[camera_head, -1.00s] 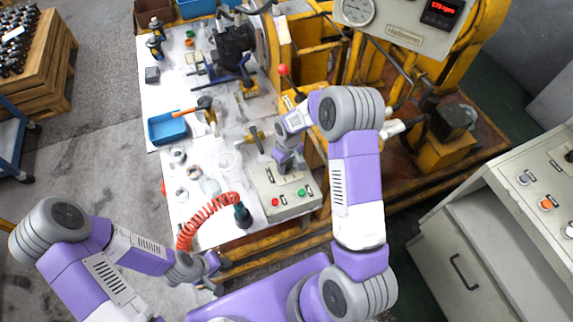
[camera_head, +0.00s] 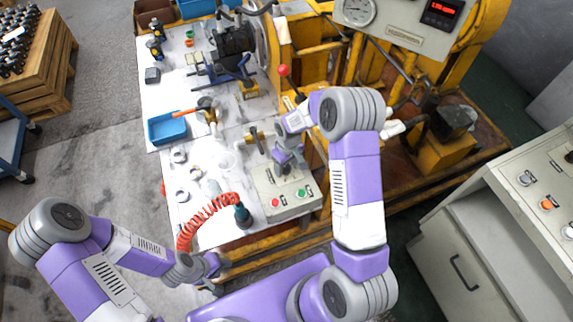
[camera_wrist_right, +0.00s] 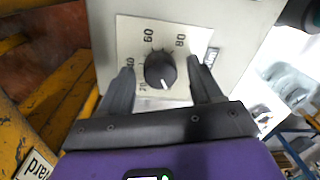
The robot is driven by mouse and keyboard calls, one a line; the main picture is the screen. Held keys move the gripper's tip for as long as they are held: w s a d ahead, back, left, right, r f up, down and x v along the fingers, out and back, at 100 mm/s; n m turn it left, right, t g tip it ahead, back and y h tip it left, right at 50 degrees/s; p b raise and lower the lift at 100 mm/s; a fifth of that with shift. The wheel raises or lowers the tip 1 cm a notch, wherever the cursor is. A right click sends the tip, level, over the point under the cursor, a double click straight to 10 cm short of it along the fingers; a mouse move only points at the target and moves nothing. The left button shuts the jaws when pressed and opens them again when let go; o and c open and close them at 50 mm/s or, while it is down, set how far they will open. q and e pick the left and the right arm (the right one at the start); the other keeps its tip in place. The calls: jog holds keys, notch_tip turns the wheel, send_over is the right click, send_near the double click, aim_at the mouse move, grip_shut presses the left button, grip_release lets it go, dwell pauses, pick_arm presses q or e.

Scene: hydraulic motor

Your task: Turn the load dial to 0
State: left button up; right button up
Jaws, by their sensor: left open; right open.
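The load dial (camera_wrist_right: 160,69) is a round black knob with a white pointer mark, on a pale scale plate of the control box (camera_head: 290,203). In the right wrist view the numbers 20, 40, 60 and 80 show around it. The pointer aims down and slightly right, toward my gripper's palm; no number is readable there. My right gripper (camera_wrist_right: 160,66) is open, with one finger on each side of the knob and gaps visible. In the head view this gripper hides the dial. My left gripper (camera_head: 214,277) is open and empty, low at the left of the box.
The control box has a red button (camera_head: 275,202) and a green button (camera_head: 300,193). A coiled red hose (camera_head: 205,208) lies left of it. A blue tray (camera_head: 167,128) and metal rings are on the white table. Yellow machinery stands behind.

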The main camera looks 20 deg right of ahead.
aim_at(287, 167)
jog(key=r, duration=0.3)
jog(key=r+p, duration=0.1)
jog(key=r, duration=0.3)
jog(key=shift+d+r, duration=0.2)
jog(key=shift+r, duration=0.1)
pick_arm(q)
jog(key=shift+r, duration=0.6)
jog(key=shift+s, duration=0.1)
pick_arm(e)
jog(key=shift+f, duration=0.1)
